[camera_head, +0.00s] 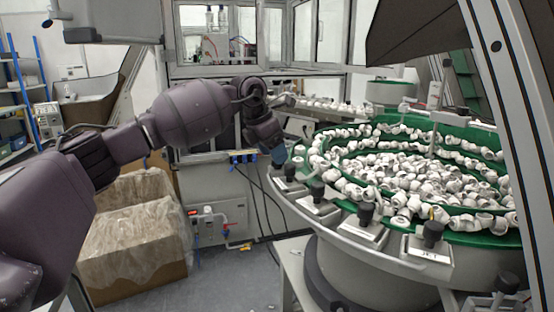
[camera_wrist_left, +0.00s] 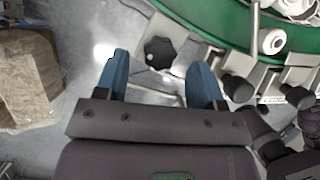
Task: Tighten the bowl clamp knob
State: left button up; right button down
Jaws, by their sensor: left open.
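The bowl clamp knob, a black star-shaped knob (camera_wrist_left: 159,52), shows in the left wrist view at the outer edge of the bowl. My left gripper (camera_wrist_left: 160,76) is open, with its two blue fingers apart on either side of the knob in that view. The fingers do not visibly touch it, and I cannot tell the depth gap. In the head view my left gripper (camera_head: 279,156) is at the bowl's left rim. I cannot make out the star-shaped knob there. My right gripper is in neither view.
The green bowl feeder (camera_head: 462,238) holds many white caps. Black knobs on grey brackets, such as one knob (camera_head: 366,212), line its near rim. A cardboard box (camera_head: 133,281) with plastic lining stands on the floor at left. A blue shelf (camera_head: 33,90) stands far left.

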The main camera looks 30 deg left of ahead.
pick_arm(q)
jog(key=shift+x, duration=0.95)
jog(key=c, duration=0.9)
jog(key=shift+c, duration=0.2)
